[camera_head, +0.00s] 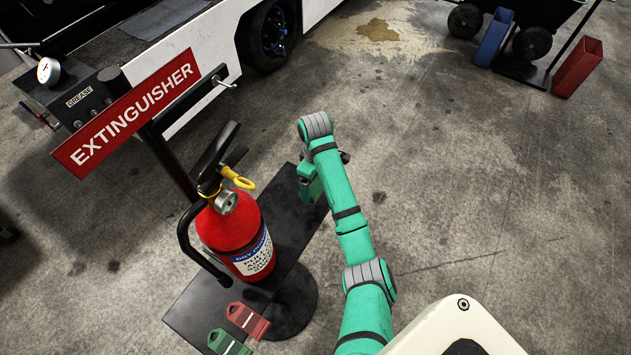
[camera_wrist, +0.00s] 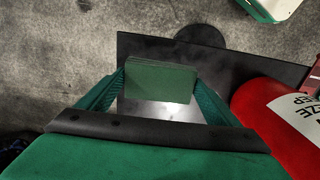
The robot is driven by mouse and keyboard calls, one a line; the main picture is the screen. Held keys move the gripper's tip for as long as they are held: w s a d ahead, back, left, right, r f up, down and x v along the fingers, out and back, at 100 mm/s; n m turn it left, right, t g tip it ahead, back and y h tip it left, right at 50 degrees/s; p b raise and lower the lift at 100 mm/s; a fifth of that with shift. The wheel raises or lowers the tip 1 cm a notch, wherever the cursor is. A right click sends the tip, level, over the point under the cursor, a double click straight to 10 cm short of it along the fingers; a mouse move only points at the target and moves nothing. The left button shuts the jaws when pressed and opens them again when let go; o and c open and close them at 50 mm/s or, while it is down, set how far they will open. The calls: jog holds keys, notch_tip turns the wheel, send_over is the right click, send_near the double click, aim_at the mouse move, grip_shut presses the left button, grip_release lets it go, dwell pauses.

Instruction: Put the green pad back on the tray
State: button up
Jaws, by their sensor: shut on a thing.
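The green pad (camera_wrist: 160,80) is a flat dark green block, upright in the wrist view between the two green fingers of my gripper (camera_wrist: 159,88). The fingers are shut on its left and right sides. Behind it lies the black tray (camera_wrist: 140,46), a flat dark plate. In the head view the tray (camera_head: 196,310) runs diagonally below the extinguisher, and my gripper (camera_head: 310,188) is at its far end. My arm largely hides the pad there. I cannot tell whether the pad touches the tray.
A red fire extinguisher (camera_head: 232,232) stands on the tray, close right of my gripper in the wrist view (camera_wrist: 268,115). A red tag (camera_head: 247,320) and a green tag (camera_head: 226,343) lie at the tray's near end. An EXTINGUISHER sign (camera_head: 127,113) rises left.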

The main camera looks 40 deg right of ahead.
jog(key=w+d+f, duration=0.1)
jog(key=f, duration=0.1)
jog(key=w+d+f, duration=0.1)
jog(key=w+f, duration=0.1)
jog(key=w+d+f, duration=0.2)
jog(key=shift+f, duration=1.8)
jog(key=shift+f, duration=0.1)
jog(key=o, duration=1.1)
notch_tip(320, 180, up, 12)
jog(key=shift+w+a, duration=0.1)
jog(key=shift+w, duration=0.05)
